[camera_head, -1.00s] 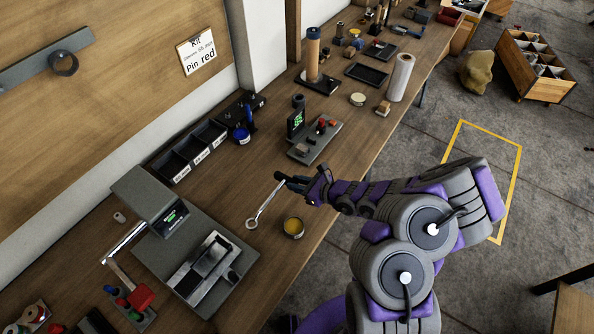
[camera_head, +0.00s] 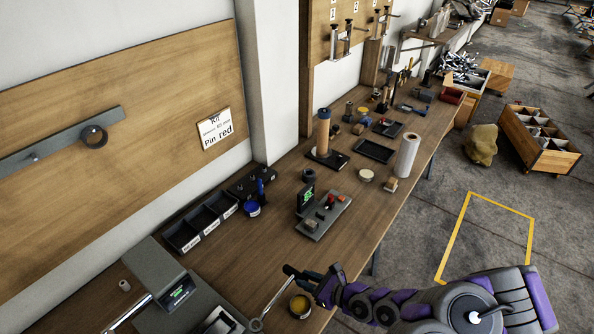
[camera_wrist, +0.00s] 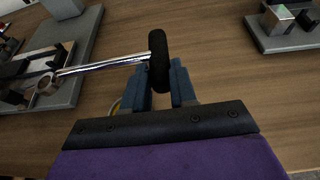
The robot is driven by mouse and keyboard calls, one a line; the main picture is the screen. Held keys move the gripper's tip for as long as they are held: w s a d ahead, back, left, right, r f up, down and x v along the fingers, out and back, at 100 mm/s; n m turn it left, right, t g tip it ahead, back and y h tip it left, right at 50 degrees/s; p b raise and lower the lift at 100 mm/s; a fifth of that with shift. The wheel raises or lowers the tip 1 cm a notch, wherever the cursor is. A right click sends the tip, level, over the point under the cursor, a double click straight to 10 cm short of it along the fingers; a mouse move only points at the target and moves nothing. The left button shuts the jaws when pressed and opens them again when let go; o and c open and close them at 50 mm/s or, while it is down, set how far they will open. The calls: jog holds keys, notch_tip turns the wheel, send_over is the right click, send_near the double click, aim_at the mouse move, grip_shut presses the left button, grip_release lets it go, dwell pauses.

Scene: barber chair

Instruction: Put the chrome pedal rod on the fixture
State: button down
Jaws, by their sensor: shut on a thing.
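The chrome pedal rod (camera_head: 272,299) is a shiny thin bar with a ring at one end and a black pad at the other. My gripper (camera_head: 300,277) is shut on it near the black pad, over the bench's front part. In the wrist view the blue fingers of my gripper (camera_wrist: 167,86) close at the black pad, and the chrome rod (camera_wrist: 108,65) points left. Its ring overlaps a grey device in that picture; I cannot tell whether they touch. Which item is the fixture is unclear; a grey wall bar (camera_head: 62,140) carries a peg and a dark ring.
A grey device with a small display (camera_head: 172,297) stands lower left, partly cut off. A yellow tin (camera_head: 299,306) sits close to my gripper. A grey plate (camera_head: 323,216) with a green screen, black bins (camera_head: 200,223) and a white roll (camera_head: 407,155) stand further back. Bare bench lies between.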

jog(key=w+d+r+m+t+h, duration=0.1)
jog(key=w+r, duration=0.4)
jog(key=r, duration=0.6)
jog(key=w+d+r+m+t+h, duration=0.2)
jog(key=w+d+r, duration=0.3)
jog(key=r, duration=0.7)
jog(key=w+d+r+m+t+h, duration=0.2)
jog(key=w+d+r+m+h, duration=0.1)
jog(key=r, duration=0.8)
jog(key=shift+w+d+r+m+h, duration=0.35)
jog(key=shift+w+d+m, duration=0.2)
jog(key=shift+w, duration=0.65)
